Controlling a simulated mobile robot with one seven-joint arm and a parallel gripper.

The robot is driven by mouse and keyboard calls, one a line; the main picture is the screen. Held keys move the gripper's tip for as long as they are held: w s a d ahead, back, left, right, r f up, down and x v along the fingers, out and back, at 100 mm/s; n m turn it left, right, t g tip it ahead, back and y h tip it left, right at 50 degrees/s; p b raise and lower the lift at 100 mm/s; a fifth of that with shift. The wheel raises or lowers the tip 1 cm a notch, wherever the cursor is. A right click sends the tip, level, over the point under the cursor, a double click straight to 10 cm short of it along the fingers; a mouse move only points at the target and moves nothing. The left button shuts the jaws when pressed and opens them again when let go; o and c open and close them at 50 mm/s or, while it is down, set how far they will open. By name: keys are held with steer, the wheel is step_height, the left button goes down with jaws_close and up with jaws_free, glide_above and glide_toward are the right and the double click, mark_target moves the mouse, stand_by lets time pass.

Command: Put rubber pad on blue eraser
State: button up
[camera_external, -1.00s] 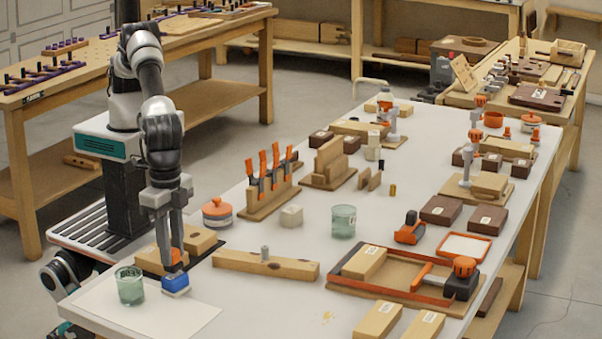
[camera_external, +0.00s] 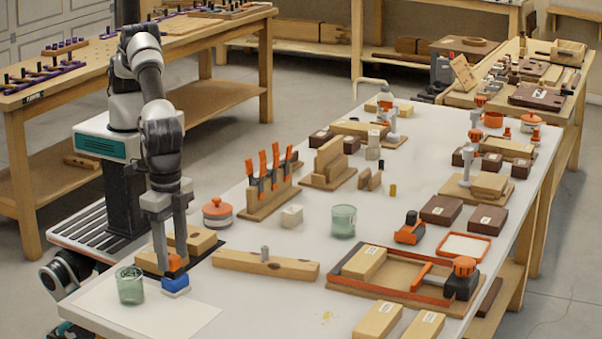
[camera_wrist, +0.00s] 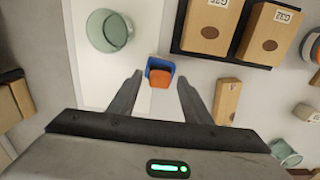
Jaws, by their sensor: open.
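The blue eraser (camera_external: 175,286) lies on the white sheet near the table's front left corner. The orange rubber pad (camera_external: 177,264) rests on top of it; in the wrist view the orange pad (camera_wrist: 160,79) covers the near part of the blue eraser (camera_wrist: 160,63). My gripper (camera_external: 172,258) points down over them. In the wrist view my gripper (camera_wrist: 160,80) is open, with one finger on each side of the pad and a gap on both sides. It holds nothing.
A green glass (camera_external: 130,286) stands just left of the eraser on the white sheet (camera_external: 150,318). Wooden blocks (camera_external: 200,240) on a dark tray lie close behind. A long wooden bar (camera_external: 265,264) lies to the right. The front of the sheet is clear.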

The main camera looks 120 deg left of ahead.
mark_target(172, 256)
step_height(172, 256, up, 12)
steer(key=p, duration=0.1)
steer(key=shift+f, duration=0.15)
stand_by(0.3)
